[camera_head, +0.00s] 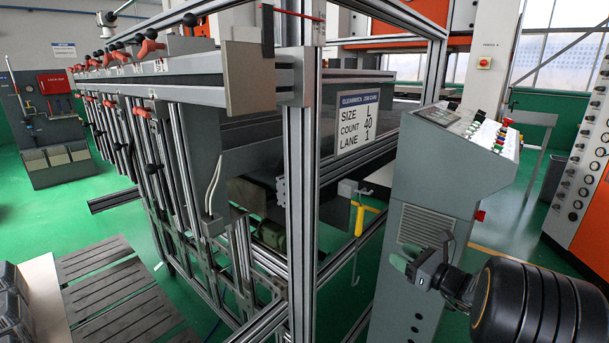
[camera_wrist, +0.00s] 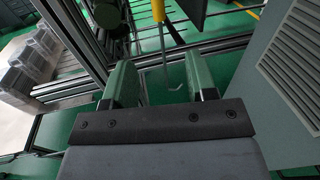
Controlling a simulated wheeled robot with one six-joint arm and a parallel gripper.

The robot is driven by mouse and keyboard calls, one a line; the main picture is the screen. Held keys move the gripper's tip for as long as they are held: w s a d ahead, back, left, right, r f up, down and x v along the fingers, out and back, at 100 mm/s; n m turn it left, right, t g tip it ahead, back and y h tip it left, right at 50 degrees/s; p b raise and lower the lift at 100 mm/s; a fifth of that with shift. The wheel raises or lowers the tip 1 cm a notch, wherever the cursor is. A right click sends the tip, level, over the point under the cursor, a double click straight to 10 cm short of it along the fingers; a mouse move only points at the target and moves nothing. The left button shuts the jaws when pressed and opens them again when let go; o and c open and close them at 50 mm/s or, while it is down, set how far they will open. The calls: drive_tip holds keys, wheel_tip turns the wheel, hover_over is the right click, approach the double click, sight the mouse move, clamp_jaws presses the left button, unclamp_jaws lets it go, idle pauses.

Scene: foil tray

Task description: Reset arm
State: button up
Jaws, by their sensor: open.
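My gripper (camera_head: 402,258) is at the lower right of the head view, in front of the grey control cabinet, with its green fingers pointing left. In the wrist view its two green fingers (camera_wrist: 160,82) stand wide apart with nothing between them. A hook tool with a yellow handle (camera_head: 359,220) hangs from a bracket on the machine frame, up and left of my gripper. Its yellow handle (camera_wrist: 158,10) also shows at the top of the wrist view, with its thin hook hanging beyond the fingers and apart from them.
The grey control cabinet (camera_head: 425,200) stands close behind my gripper. The aluminium machine frame (camera_head: 303,200) fills the middle. Stacked grey trays (camera_head: 8,300) sit on a pale surface at the far left; they also show in the wrist view (camera_wrist: 35,58). Green floor (camera_head: 520,215) lies open at right.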

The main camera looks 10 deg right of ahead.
drive_tip(key=s+a+f+n+g+h+p, duration=0.2)
drive_tip(key=s+a+f+n+g, duration=0.5)
drive_tip(key=s+a+n+g, duration=0.45)
drive_tip(key=s+a+r+n+h+p, duration=0.3)
drive_tip(key=s+a+r+n+h, duration=0.2)
drive_tip(key=n, duration=1.2)
drive_tip(key=shift+s+r+n+h+p, duration=0.4)
drive_tip(key=shift+s+r+h, duration=0.7)
drive_tip(key=shift+s+r, duration=1.1)
drive_tip(key=shift+a, duration=0.1)
